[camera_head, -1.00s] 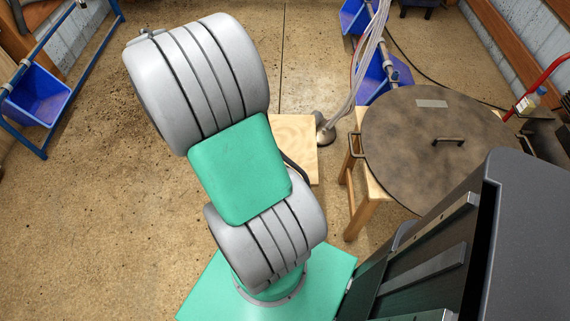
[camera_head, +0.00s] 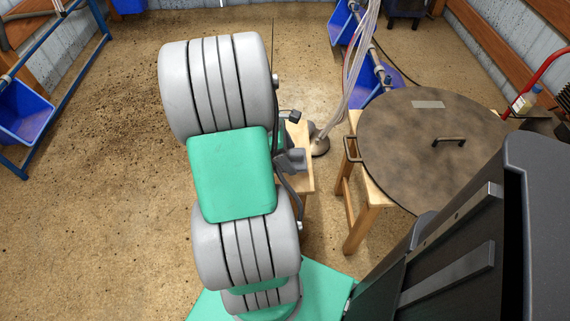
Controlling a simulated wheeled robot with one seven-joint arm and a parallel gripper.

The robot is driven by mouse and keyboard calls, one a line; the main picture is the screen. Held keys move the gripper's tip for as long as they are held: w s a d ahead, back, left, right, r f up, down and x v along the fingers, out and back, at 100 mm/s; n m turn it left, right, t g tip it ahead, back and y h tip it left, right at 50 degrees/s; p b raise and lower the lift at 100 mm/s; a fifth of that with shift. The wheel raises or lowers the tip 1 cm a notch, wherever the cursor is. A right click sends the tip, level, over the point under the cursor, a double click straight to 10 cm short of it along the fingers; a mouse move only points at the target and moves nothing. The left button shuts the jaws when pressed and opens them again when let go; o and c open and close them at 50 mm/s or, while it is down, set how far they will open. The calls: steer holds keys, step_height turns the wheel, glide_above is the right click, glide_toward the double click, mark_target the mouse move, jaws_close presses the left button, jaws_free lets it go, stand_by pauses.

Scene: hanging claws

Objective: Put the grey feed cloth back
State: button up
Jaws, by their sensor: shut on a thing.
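I cannot make out the grey feed cloth in the head view. My own arm, with its grey ribbed joints and green covers, fills the middle of the picture. It hides what lies behind it. I cannot make out my gripper's fingers. Some dark grey parts show just right of the arm, over a small pale wooden surface (camera_head: 304,178), but I cannot tell what they are.
A round brown lid-like disc (camera_head: 400,145) with handles lies on a wooden stand (camera_head: 362,222) at the right. Pale hoses (camera_head: 355,75) hang beside it, above a round metal piece (camera_head: 320,146). Blue bins (camera_head: 22,112) hang on rails. Floor (camera_head: 90,230) at left is clear.

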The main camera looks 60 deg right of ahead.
steer(key=shift+w+d+f, duration=0.25)
steer(key=shift+w+f, duration=0.15)
steer(key=shift+f, duration=0.2)
steer(key=shift+w+d+f, duration=0.25)
steer(key=shift+w+f, duration=0.15)
steer(key=shift+f, duration=0.15)
steer(key=shift+w+d+f+b, duration=0.1)
steer(key=shift+f+b, duration=0.35)
steer(key=shift+f, duration=0.4)
steer(key=shift+w+d+f+b, duration=0.1)
steer(key=shift+f+b, duration=0.35)
steer(key=shift+f, duration=0.4)
steer(key=shift+f, duration=0.15)
steer(key=o, duration=1.2)
